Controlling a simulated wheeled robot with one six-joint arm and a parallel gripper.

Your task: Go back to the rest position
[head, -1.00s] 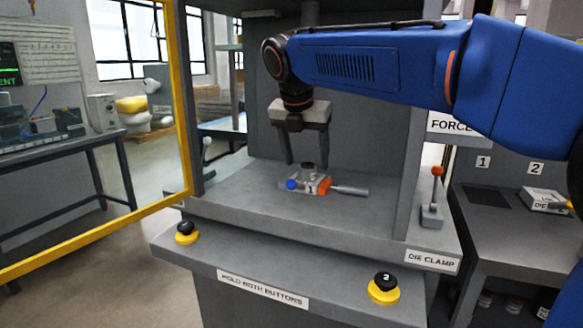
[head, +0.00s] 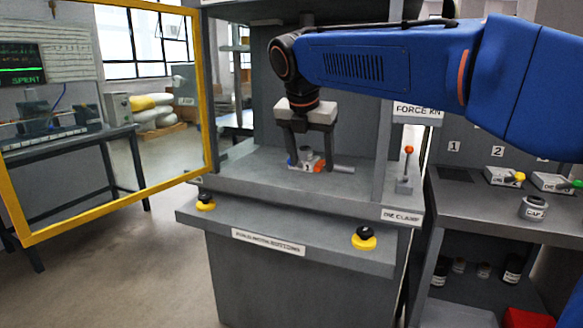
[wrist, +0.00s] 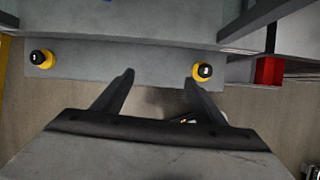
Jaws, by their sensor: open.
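My gripper (head: 311,162) hangs fingers down from my blue arm, open with nothing between the fingers. In the head view it overlaps the press opening and the die block (head: 307,161) on the press bed (head: 255,170).
Two yellow-based black buttons, left (head: 206,202) and right (head: 364,238), stand on the front shelf. A die clamp lever (head: 407,170) stands at right. A yellow-framed guard (head: 120,208) is at left. A side bench (head: 490,205) holds two die boxes and a cup. Floor shows in front.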

